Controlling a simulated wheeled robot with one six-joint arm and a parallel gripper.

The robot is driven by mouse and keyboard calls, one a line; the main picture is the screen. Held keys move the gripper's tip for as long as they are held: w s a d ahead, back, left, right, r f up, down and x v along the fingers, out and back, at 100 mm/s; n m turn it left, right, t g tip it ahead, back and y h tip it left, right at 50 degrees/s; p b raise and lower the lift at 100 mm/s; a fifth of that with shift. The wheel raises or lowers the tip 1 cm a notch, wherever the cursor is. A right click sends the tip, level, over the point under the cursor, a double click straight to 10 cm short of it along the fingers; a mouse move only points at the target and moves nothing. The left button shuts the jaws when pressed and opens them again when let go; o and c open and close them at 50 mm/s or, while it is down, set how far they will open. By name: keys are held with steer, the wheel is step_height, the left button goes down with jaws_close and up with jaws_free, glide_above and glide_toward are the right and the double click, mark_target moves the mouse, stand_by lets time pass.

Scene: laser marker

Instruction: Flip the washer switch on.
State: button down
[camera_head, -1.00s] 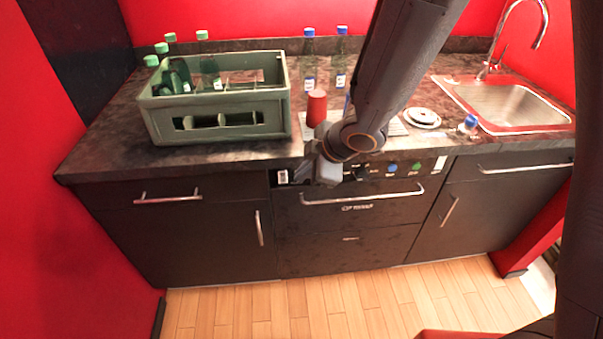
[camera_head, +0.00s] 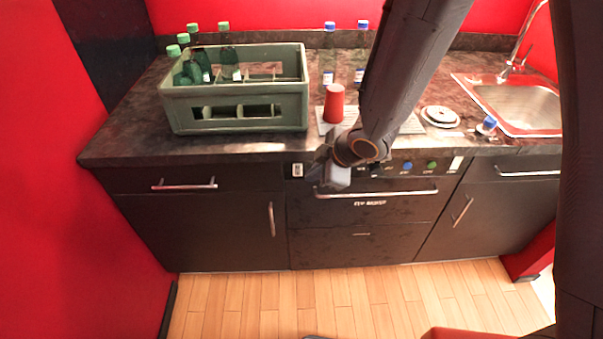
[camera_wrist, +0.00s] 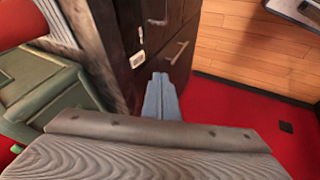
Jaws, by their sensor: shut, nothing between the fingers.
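The washer (camera_head: 345,217) is a dark front panel under the counter with a long bar handle. A small pale switch plate (camera_head: 297,170) sits at the left end of its control strip. In the wrist view the switch (camera_wrist: 137,59) shows as a small white plate on the dark front, ahead and slightly left of the fingertips. I cannot tell its on or off position. My gripper (camera_head: 314,172) is shut and empty, just right of the switch in the head view. Its joined fingers (camera_wrist: 160,80) point toward the cabinet front in the wrist view, and contact is not visible.
The control strip also has a blue button (camera_head: 406,166) and a green button (camera_head: 431,165). On the counter are a green crate (camera_head: 237,126) with bottles, a red cup (camera_head: 334,103), blue-capped bottles and a sink (camera_head: 520,103).

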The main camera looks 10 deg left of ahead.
mark_target(301, 173)
steer(key=w+a+f+p, duration=0.1)
steer(key=w+f, duration=0.1)
steer(key=w+a+f, duration=0.1)
steer(key=f, duration=0.1)
steer(key=w+a+f+p, duration=0.1)
steer(key=w+a+f, duration=0.1)
steer(key=f, duration=0.1)
steer(key=shift+w+a+p, duration=0.1)
steer(key=shift+w+p, duration=0.25)
steer(key=shift+w+a+f, duration=0.1)
steer(key=shift+w+a, duration=0.05)
steer(key=shift+w, duration=0.3)
steer(key=shift+w, duration=0.1)
steer(key=shift+w+f, duration=0.15)
steer(key=shift+f, duration=0.1)
steer(key=shift+r, duration=0.2)
